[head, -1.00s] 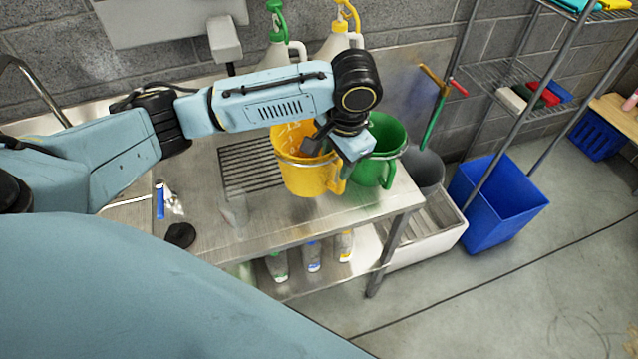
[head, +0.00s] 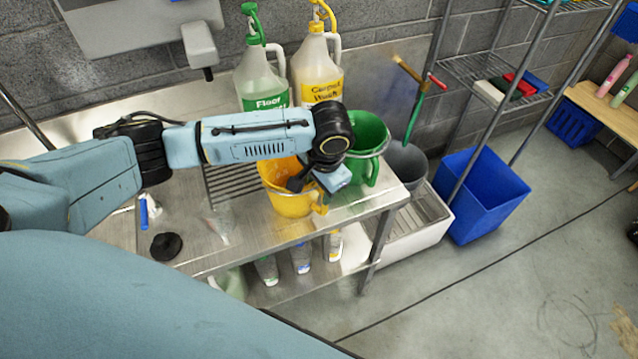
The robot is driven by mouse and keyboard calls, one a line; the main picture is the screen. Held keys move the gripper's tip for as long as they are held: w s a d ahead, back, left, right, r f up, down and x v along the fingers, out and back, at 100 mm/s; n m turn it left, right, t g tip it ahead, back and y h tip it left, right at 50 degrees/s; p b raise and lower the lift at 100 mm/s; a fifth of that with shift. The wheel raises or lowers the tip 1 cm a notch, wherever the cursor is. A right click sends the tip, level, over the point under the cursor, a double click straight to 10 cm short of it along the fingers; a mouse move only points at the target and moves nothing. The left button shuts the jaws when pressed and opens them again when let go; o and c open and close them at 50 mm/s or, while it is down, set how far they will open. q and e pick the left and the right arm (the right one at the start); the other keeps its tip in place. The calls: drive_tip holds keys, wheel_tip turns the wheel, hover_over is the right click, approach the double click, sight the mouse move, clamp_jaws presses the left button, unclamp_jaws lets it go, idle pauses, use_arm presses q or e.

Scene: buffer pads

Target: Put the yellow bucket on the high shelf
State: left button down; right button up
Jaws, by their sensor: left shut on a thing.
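The yellow bucket (head: 288,203) stands on or just above the steel counter in the head view, left of the green bucket (head: 372,140). My left gripper (head: 308,185) reaches over it from the left and is shut on it near its rim; the fingers are partly hidden by the wrist. I cannot tell whether the bucket's base touches the counter. The wire shelf rack (head: 484,72) stands at the right, with coloured pads on one shelf and more items on a higher shelf (head: 566,6) at the top edge. My right gripper is not in view.
Two spray jugs (head: 262,82) (head: 318,75) stand behind my arm. A grey bucket (head: 404,168) and blue bin (head: 480,195) are right of the counter (head: 250,243). Bottles stand on its lower shelf.

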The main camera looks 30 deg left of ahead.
use_arm(q)
drive_tip(key=c, duration=0.7)
unclamp_jaws()
drive_tip(key=shift+r, duration=0.1)
